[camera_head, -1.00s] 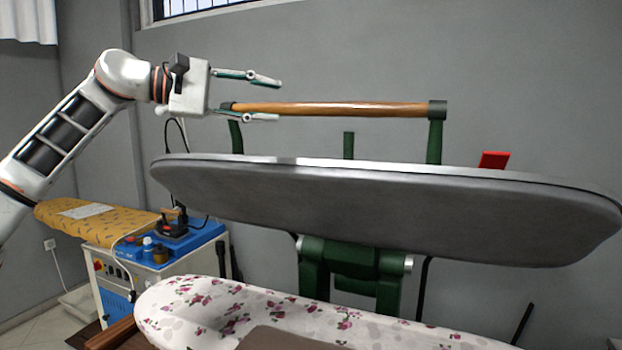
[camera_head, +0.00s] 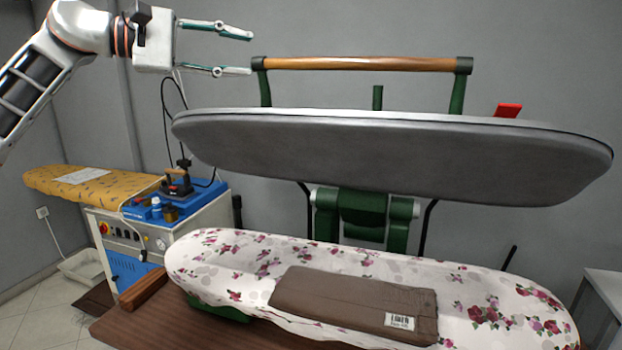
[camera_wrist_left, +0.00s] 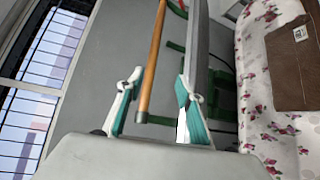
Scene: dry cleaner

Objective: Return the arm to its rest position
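My left gripper (camera_head: 236,51) is at the upper left of the head view, open and empty. Its two fingers point right, toward the wooden handle (camera_head: 360,63) of the press, and are apart from it. In the left wrist view the open fingers (camera_wrist_left: 158,105) show with the handle (camera_wrist_left: 153,60) beyond them. The press's grey upper plate (camera_head: 390,150) is raised above the floral padded board (camera_head: 215,262). A folded brown garment (camera_head: 350,300) with a white label lies on the board. My right gripper is not in view.
A yellow ironing board (camera_head: 85,185) and an iron (camera_head: 176,182) on a blue-topped steam unit (camera_head: 205,195) stand at the left. A red lever (camera_head: 508,110) is at the press's right. A grey table (camera_head: 605,290) is at the right edge. A window shows in the wrist view (camera_wrist_left: 40,90).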

